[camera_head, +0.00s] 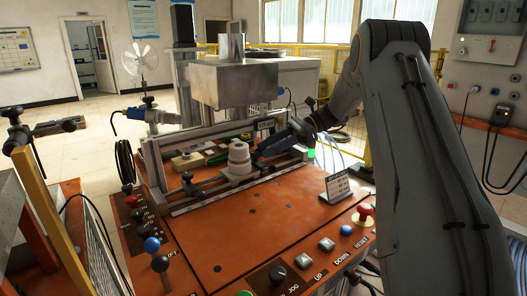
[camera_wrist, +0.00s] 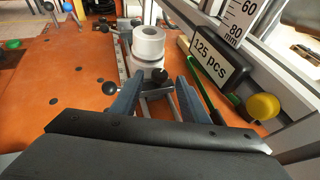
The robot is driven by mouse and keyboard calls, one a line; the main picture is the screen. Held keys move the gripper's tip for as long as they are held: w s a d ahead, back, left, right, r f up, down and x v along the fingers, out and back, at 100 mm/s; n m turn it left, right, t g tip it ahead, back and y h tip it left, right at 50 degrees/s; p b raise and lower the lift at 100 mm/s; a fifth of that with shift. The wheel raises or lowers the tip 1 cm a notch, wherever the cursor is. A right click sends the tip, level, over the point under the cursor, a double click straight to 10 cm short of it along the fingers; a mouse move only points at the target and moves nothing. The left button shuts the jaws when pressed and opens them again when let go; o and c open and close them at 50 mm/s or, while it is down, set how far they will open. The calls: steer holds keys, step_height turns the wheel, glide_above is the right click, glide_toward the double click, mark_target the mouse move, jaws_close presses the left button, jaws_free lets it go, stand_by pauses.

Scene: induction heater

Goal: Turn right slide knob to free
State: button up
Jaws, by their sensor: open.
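The right slide knob (camera_wrist: 162,78) is a black knob on the rail, just right of a stacked pale cylindrical part (camera_wrist: 149,45). In the wrist view it shows between the two fingers of my gripper (camera_wrist: 160,80). The fingers are apart, with a gap on both sides of the knob; I cannot tell how deep they reach around it. In the head view my gripper (camera_head: 262,148) comes in from the right beside the cylindrical part (camera_head: 239,158) and hides the right knob. A left slide knob (camera_head: 187,176) stands on the other side of the part.
A metal block (camera_head: 233,82) hangs above the part. A "125 pcs" sign (camera_wrist: 208,59) and a yellow button (camera_wrist: 262,106) are close to the right finger. A small black ball handle (camera_wrist: 110,88) is near the left finger. The orange tabletop (camera_head: 240,235) in front is mostly clear.

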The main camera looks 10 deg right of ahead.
mark_target(255, 157)
steer(key=v, duration=0.5)
steer(key=shift+d+r+b, duration=0.1)
steer(key=shift+d+b, duration=0.25)
steer(key=shift+b, duration=0.05)
steer(key=shift+s+a+f+m+t+h+p, duration=0.2)
steer(key=shift+a+f+m+t+p, duration=0.6)
steer(key=shift+p, duration=2.2)
steer(key=shift+s+a+f+m+t+h+p, duration=0.2)
steer(key=shift+a+m+t+p, duration=0.65)
steer(key=shift+a+p, duration=1.5)
steer(key=shift+s+a+f+m+t+h+p, duration=0.15)
steer(key=shift+a+f+m+t+p, duration=0.65)
steer(key=shift+p, duration=2.9)
steer(key=shift+d+r, duration=0.25)
